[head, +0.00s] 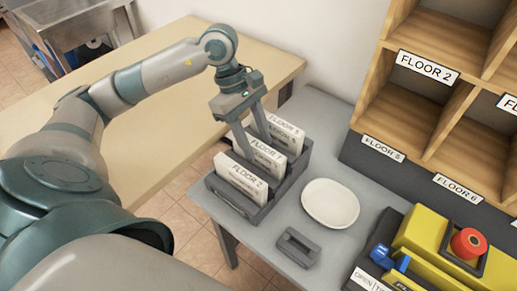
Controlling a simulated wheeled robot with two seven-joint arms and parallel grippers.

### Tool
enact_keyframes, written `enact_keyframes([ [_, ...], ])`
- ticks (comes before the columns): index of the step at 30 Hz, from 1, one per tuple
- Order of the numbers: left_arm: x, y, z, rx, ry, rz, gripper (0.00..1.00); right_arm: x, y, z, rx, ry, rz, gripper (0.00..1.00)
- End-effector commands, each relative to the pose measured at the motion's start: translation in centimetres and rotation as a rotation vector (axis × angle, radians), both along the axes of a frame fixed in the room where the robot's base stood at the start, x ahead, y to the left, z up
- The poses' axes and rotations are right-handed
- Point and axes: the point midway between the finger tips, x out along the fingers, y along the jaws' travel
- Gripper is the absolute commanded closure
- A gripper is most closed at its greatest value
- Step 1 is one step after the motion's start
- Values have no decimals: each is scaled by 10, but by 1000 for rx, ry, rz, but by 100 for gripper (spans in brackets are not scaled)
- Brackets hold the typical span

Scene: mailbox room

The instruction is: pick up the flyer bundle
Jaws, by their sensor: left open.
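Several white bundles labelled by floor stand upright in a grey slotted rack (254,216) on the grey table. The front bundle (240,178) reads FLOOR 2. The middle bundle (267,157) has a FLOOR label whose number is hard to read, as has the back bundle (287,131). I cannot tell which one is the flyer bundle. My left gripper (256,145) points down over the rack, open, with its fingers at the middle and back bundles. One finger passes in front of the middle bundle's left part. Contact is unclear. My right gripper is not in view.
A white oval dish (330,203) and a small grey holder (298,247) sit right of the rack. A yellow device with a red button (468,243) stands at the lower right. Wooden floor-labelled cubbies (405,117) rise behind. A beige table (165,135) lies left.

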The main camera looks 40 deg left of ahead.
Motion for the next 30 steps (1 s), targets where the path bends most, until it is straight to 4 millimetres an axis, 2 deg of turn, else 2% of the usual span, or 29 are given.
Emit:
enact_keyframes([
  [1, 0, 0, -1, 0, 0, 0, 58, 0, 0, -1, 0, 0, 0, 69],
  [6, 0, 0, 0, 0, 1, 0, 99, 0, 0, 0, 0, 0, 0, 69],
  [7, 0, 0, 0, 0, 1, 0, 100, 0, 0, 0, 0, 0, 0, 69],
  [17, 0, 0, 0, 0, 0, 0, 100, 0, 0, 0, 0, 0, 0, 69],
  [25, 0, 0, 6, -1, 1, 0, 100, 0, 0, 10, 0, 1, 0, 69],
  [30, 1, 0, 24, 0, -5, -2, 100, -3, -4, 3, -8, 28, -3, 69],
])
